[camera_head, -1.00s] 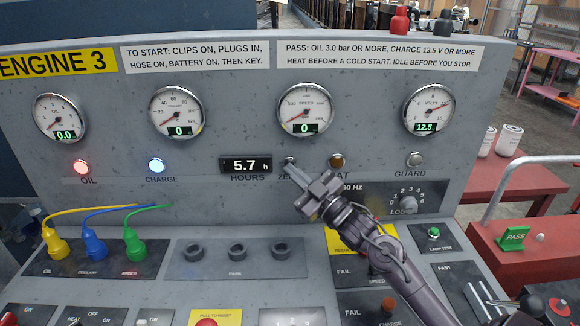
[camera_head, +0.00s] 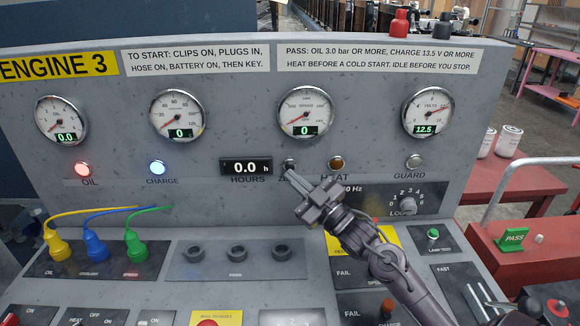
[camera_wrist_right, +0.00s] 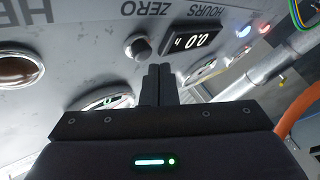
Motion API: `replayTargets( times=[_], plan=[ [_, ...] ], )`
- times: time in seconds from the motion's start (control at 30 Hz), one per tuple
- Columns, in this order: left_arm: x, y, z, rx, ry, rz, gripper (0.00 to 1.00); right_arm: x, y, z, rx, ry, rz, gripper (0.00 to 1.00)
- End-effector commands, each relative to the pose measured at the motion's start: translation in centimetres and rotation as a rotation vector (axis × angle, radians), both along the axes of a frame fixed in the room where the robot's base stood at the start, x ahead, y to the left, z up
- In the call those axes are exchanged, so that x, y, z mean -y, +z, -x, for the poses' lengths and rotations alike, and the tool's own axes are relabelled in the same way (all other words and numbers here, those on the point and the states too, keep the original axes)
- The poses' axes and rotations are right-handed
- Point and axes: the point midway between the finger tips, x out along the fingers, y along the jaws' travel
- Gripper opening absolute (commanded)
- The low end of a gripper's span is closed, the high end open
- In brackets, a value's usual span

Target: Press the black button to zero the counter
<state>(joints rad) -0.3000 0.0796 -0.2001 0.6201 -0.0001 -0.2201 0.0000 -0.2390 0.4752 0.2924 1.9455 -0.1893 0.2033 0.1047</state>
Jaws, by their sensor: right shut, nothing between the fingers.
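The black button (camera_head: 289,165) sits on the grey panel above the ZERO label, just right of the HOURS counter (camera_head: 246,167). The counter reads 0.0 h. My right gripper (camera_head: 294,178) is shut and empty, its tips just below the button and partly over the ZERO label. In the right wrist view the button (camera_wrist_right: 138,47) shows as a dark round knob beside the fingertips (camera_wrist_right: 160,70). A small gap seems to lie between tips and button there. The counter (camera_wrist_right: 191,41) appears upside down in that view. My left gripper is not in view.
Four-gauge row aside, the HEAT lamp (camera_head: 336,164) and GUARD lamp (camera_head: 414,162) lie right of the button. The load knob (camera_head: 407,203) is lower right. Coloured plugs (camera_head: 96,247) with cables stand at lower left.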

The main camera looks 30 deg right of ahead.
Motion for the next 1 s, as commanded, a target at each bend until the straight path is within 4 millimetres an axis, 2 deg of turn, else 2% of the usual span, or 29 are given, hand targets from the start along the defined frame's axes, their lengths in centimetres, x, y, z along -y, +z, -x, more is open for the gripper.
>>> replayTargets(
  times=[0.33,0.8,1.0],
  plan=[
    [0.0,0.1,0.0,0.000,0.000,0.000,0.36,-0.1,0.0,0.2,0.000,0.000,0.000,0.00],
    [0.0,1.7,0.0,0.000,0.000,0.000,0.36,-2.4,0.1,3.9,0.000,0.000,0.000,0.00],
    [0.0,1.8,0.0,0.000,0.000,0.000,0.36,-2.7,0.0,4.3,0.001,-0.001,0.001,0.00]
  ],
)
